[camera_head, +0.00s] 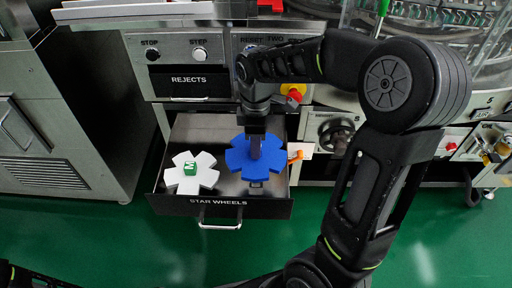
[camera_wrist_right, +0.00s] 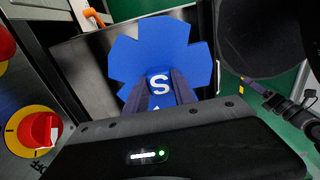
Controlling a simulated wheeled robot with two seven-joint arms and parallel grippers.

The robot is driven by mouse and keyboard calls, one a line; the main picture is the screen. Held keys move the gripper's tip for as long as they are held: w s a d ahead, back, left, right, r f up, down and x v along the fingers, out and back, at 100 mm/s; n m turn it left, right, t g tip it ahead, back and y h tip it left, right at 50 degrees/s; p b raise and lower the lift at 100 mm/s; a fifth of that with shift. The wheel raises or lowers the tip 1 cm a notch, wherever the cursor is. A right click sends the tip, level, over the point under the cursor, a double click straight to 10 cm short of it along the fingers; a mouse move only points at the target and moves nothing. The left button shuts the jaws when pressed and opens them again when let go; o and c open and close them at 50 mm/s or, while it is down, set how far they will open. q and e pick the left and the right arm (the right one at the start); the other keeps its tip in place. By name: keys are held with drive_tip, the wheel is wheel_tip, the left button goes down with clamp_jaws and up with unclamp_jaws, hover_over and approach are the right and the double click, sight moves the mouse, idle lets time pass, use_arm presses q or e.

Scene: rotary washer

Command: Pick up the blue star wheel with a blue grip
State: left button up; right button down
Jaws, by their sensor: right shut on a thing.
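The blue star wheel (camera_head: 238,160) is at the right side of the open star wheels drawer (camera_head: 168,203). My right gripper (camera_head: 255,150) comes down over its middle. In the right wrist view the same blue wheel (camera_wrist_right: 150,45) fills the upper middle. There the fingers of my right gripper (camera_wrist_right: 160,85) are shut on its blue grip (camera_wrist_right: 160,84), which has a white S on top. I cannot tell whether the wheel touches the drawer floor. A white star wheel (camera_head: 206,178) with a green grip (camera_head: 190,169) lies at the drawer's left. My left gripper is not in view.
The closed rejects drawer (camera_head: 188,82) and a button panel (camera_head: 175,52) are above. An orange part (camera_head: 295,157) shows just right of the blue wheel. A grey cabinet (camera_head: 75,120) stands at left. The green floor (camera_head: 110,245) in front is clear.

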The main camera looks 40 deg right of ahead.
idle(0.6)
drive_tip(key=w+a+r+m, duration=0.8)
drive_tip(key=w+a+m, duration=0.2)
drive_tip(key=w+a, duration=0.2)
drive_tip(key=shift+w+a+m, duration=0.2)
drive_tip(key=shift+a+m, duration=0.05)
drive_tip(key=shift+m, duration=0.05)
